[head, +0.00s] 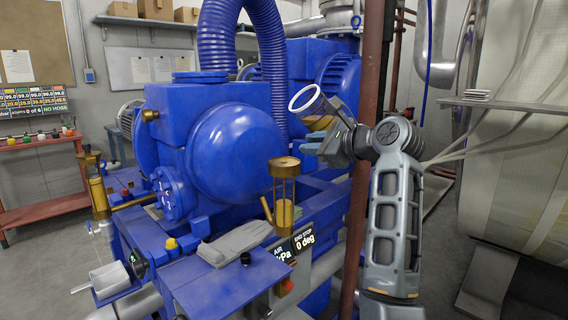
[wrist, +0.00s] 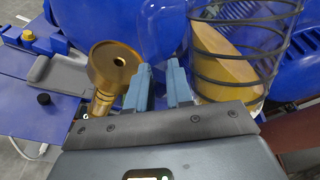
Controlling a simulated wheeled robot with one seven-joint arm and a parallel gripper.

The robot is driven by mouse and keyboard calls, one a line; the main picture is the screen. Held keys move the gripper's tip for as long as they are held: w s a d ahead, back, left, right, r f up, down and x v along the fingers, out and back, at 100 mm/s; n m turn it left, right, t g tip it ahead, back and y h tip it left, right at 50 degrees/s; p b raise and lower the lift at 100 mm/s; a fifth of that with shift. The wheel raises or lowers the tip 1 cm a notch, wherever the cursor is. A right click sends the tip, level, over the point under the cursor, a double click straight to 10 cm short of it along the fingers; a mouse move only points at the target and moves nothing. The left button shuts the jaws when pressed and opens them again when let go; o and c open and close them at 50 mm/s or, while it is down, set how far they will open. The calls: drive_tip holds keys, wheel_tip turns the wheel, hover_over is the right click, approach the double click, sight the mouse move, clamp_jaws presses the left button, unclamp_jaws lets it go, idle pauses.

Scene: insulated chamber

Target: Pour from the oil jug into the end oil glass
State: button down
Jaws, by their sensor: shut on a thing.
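The oil jug (head: 307,101) is a clear vessel with a pale rim and amber oil low inside. It is raised and tilted, mouth toward the upper left. In the wrist view the jug (wrist: 245,50) is at the right, with dark rings around it and its oil slanted. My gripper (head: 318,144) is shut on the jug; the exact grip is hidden. In the wrist view its blue fingers (wrist: 160,85) are beside the jug. A brass-topped oil glass (head: 285,190) stands below and left of the jug, amber low inside. Its brass top (wrist: 113,65) is left of the fingers.
A second brass oil glass (head: 98,192) stands at the left of the blue machine (head: 225,150). A brown vertical pipe (head: 372,150) stands close beside my arm. A grey cloth-like thing (head: 235,244) lies on the blue ledge. Open floor shows at the left.

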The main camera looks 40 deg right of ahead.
drive_tip(key=shift+r, duration=0.15)
idle(0.4)
drive_tip(key=shift+s+d+f+n+g+h, duration=0.25)
drive_tip(key=shift+d+f+n+h, duration=0.25)
drive_tip(key=shift+n, duration=0.3)
idle(1.7)
drive_tip(key=shift+s+d+f+n, duration=0.15)
drive_tip(key=shift+f+n, duration=0.1)
drive_tip(key=shift+f, duration=0.35)
drive_tip(key=shift+w+d+f+n, duration=0.1)
drive_tip(key=shift+d+f+n, duration=0.1)
drive_tip(key=shift+f, duration=0.4)
drive_tip(key=shift+s+d+f+n, duration=0.15)
drive_tip(key=shift+f+n, duration=0.1)
drive_tip(key=shift+f, duration=0.35)
idle(1.2)
drive_tip(key=shift+d+r+g, duration=0.1)
drive_tip(key=shift+r+g, duration=0.05)
drive_tip(key=shift+g, duration=0.2)
idle(1.2)
